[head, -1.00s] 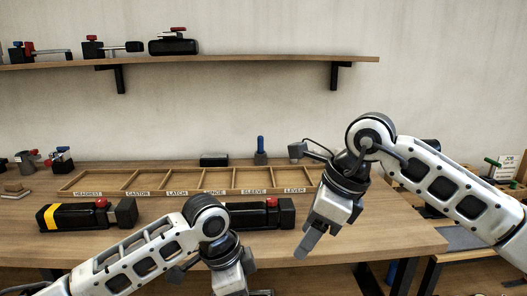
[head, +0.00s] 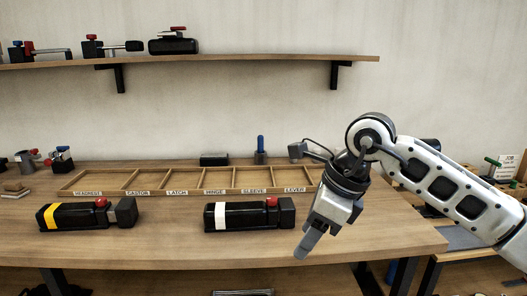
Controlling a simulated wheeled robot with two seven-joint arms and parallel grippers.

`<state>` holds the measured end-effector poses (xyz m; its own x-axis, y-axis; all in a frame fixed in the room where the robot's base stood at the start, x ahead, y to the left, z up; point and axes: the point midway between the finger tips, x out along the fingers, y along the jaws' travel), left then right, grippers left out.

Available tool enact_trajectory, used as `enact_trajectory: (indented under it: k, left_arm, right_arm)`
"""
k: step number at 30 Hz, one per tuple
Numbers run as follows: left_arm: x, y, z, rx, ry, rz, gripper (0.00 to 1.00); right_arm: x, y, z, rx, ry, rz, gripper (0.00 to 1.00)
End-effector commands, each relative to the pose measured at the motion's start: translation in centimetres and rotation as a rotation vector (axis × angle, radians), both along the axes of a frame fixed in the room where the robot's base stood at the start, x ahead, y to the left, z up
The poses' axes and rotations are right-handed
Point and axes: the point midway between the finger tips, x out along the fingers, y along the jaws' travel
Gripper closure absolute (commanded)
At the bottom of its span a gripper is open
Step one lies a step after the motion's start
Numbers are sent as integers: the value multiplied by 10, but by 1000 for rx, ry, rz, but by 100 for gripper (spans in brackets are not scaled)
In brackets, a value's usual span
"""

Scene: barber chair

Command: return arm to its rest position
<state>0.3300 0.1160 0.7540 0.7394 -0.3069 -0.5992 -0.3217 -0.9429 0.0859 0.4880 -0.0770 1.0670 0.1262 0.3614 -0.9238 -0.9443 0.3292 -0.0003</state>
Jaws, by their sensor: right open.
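My right arm comes in from the right, and my right gripper (head: 308,243) points down over the front right part of the workbench (head: 170,245). It is open and I see nothing held in it. My left arm and left gripper are out of the head view. A black block-shaped part with a yellow band (head: 80,215) and a red knob lies on the left of the bench. A similar black part with a white band (head: 240,216) lies in the middle, left of my right gripper and apart from it.
A wooden tray (head: 130,193) with labelled compartments stands behind the black parts. A blue-handled piece (head: 261,150) and a small black block (head: 213,159) stand behind it. A wall shelf (head: 220,60) holds several parts. The bench front is clear between the two black parts.

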Motion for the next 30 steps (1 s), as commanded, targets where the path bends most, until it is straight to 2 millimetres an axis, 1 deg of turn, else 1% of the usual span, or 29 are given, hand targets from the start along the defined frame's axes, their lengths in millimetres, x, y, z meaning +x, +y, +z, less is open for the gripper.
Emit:
enact_trajectory:
  k: [1,5,6,7,10,13,17,18,20,21,23,24,26,27,29,30]
  left_arm:
    - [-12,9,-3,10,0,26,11]
    - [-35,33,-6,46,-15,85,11]
    - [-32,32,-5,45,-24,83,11]
    - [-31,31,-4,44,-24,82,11]
    - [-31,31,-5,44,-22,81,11]
    - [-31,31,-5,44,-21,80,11]
    - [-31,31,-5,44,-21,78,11]
    - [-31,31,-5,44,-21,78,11]
    - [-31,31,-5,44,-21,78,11]
    - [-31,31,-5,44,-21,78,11]
    - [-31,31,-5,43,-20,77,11]
    - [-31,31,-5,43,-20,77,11]
    - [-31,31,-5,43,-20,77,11]
    - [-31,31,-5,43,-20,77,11]
    - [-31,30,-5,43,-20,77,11]
    - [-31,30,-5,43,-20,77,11]
  right_arm:
    - [0,0,0,0,0,0,48]
    - [0,0,0,0,0,0,48]
    - [-7,11,-9,50,33,15,48]
    - [-12,19,-13,91,57,24,48]
    - [-31,47,-23,239,139,45,48]
    - [-51,74,-28,410,238,51,48]
    - [-77,107,-25,672,399,23,48]
    - [-84,116,-22,764,461,1,48]
    - [-93,127,-15,921,566,-49,48]
    - [-97,132,-9,1038,646,-98,48]
    - [-98,133,0,1223,781,-201,48]
    - [-94,130,4,1350,876,-290,48]
    - [-84,119,4,1527,1015,-449,48]
    - [-75,108,-1,1637,1107,-570,48]
    - [-62,87,-17,1785,1240,-777,48]
    - [-54,71,-35,1870,1324,-929,48]
